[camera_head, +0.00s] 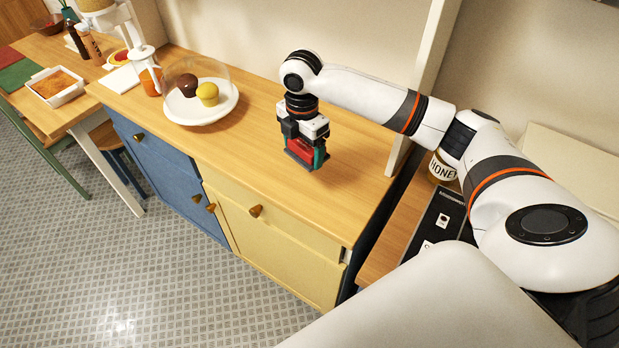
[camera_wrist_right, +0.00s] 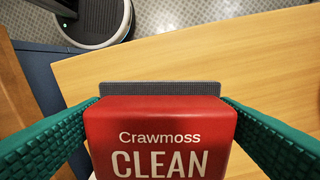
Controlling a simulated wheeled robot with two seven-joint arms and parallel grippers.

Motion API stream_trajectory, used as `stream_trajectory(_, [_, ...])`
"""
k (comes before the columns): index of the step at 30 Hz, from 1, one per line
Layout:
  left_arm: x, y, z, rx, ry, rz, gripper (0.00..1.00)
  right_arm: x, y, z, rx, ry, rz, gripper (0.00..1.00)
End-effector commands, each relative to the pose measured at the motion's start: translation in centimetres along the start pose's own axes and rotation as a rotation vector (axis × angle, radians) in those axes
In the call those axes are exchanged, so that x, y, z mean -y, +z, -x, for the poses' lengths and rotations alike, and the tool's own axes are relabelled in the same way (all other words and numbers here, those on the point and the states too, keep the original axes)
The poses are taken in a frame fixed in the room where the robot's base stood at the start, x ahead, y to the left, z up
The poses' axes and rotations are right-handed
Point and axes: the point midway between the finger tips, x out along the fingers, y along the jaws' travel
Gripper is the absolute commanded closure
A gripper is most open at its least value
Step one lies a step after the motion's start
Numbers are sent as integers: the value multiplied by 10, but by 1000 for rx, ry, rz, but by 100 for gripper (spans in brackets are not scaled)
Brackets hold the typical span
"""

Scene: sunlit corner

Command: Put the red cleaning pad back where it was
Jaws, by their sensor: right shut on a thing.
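The red cleaning pad (camera_wrist_right: 160,140) fills the lower middle of the right wrist view, with white lettering reading "Crawmoss CLEAN" and a grey layer (camera_wrist_right: 160,88) along its far side. My right gripper (camera_head: 305,155) is shut on it, with a green finger on either side. In the head view the red pad (camera_head: 303,152) is upright between the fingers, over the wooden countertop (camera_head: 250,150). Its lower edge is at or just above the wood; I cannot tell whether it touches. My left gripper is not in view.
A white plate (camera_head: 200,112) with a brown and a yellow muffin under a clear dome stands left of the pad. A white jug-like item (camera_head: 142,58) is farther left. A white upright post (camera_head: 420,90) and a honey jar (camera_head: 440,168) are to the right. Countertop around the pad is clear.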

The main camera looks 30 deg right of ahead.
Motion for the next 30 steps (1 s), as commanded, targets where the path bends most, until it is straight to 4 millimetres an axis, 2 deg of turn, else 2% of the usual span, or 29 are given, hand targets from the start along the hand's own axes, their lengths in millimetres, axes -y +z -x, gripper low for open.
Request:
stream_trajectory(3, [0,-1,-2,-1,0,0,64,5,-12,-4,0,0,125,40])
stream_trajectory(8, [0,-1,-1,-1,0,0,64,8,-18,-10,0,3,210,40])
stream_trajectory(16, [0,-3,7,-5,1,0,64,7,-19,-56,1,5,223,40])
stream_trajectory(23, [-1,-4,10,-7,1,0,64,7,-18,-76,1,4,222,40])
stream_trajectory(30, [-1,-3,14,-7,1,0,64,7,-19,-106,0,3,222,40])
